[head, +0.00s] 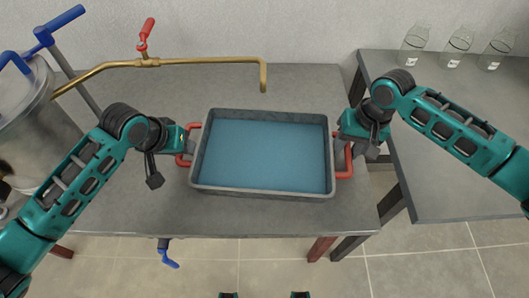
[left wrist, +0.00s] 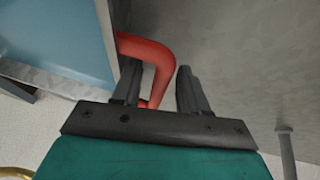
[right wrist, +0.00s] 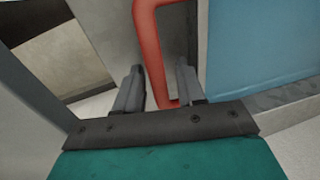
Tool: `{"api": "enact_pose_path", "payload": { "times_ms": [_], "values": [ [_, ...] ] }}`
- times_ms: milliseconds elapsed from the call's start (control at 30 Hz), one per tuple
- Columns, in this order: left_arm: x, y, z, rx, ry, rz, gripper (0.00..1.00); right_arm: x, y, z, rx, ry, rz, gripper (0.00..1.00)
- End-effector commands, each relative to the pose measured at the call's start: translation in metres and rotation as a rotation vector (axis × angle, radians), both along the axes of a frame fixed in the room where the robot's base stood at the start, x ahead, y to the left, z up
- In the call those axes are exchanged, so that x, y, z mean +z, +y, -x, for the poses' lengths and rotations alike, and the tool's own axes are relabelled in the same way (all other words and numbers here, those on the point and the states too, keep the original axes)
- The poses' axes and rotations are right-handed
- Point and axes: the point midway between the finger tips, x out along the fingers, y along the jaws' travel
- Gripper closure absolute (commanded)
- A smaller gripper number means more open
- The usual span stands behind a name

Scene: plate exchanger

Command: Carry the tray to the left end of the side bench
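The tray (head: 262,193) is a grey rectangular pan with a blue inside and a red handle at each end. The side bench (head: 440,190) is at the right.
Several glass flasks (head: 458,45) stand at the back of the side bench. A gap separates the two benches. A brass pipe (head: 200,61) with a red-handled valve (head: 146,33) crosses behind the tray. A metal vessel (head: 25,100) stands at left. The side bench's front is clear.

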Motion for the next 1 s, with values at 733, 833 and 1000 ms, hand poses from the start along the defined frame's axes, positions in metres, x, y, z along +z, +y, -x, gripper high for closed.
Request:
{"api": "enact_pose_path", "payload": {
  "times_ms": [733, 833, 1000],
  "values": [
    [0.0003, 0.0002, 0.0001, 0.0, 0.0, 0.0, 1.0, 0.0007, -0.0005, -0.0003, 0.0, 0.0, 0.0, 1.0],
    [0.0003, 0.0003, 0.0001, 0.0, 0.0, 0.0, 1.0, 0.0007, -0.0005, -0.0003, -0.001, -0.001, 0.0, 1.0],
    [0.0003, 0.0003, 0.0001, 0.001, 0.0, 0.0, 1.0, 0.0008, -0.0006, -0.0004, -0.001, -0.001, 0.001, 1.0]
  ]
}}
